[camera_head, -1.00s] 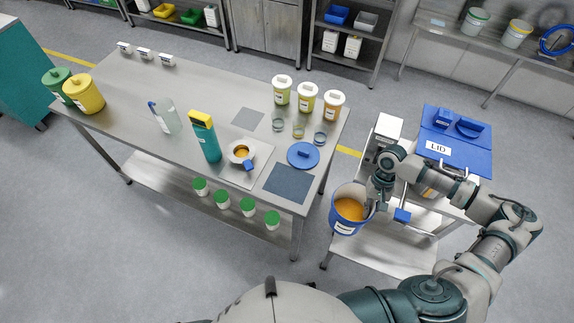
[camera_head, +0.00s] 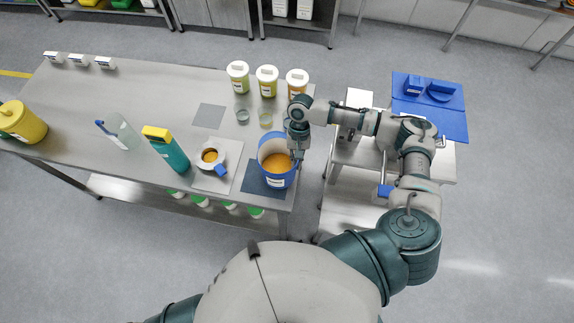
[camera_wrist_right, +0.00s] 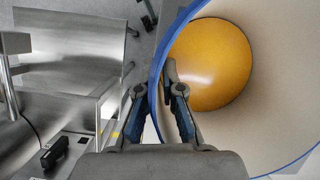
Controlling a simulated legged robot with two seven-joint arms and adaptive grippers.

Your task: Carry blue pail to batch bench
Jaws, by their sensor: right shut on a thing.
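The blue pail (camera_head: 277,177), holding orange-yellow contents, is upright at the right end of the steel batch bench (camera_head: 90,90), over the dark blue mat (camera_head: 256,184). I cannot tell whether its base touches the mat. My right gripper (camera_head: 299,152) is at the pail's right side. In the right wrist view, my right gripper (camera_wrist_right: 165,95) is shut on the pail's wall, one finger inside and one outside the blue rim (camera_wrist_right: 155,85). My left gripper is not in view.
Several lidded jars (camera_head: 267,80) and small glasses (camera_head: 243,116) stand behind the pail. A scale-like plate with a cup (camera_head: 210,157), a teal bottle (camera_head: 169,152) and a clear jug (camera_head: 120,131) are to its left. A steel cart (camera_head: 345,190) stands right of the bench.

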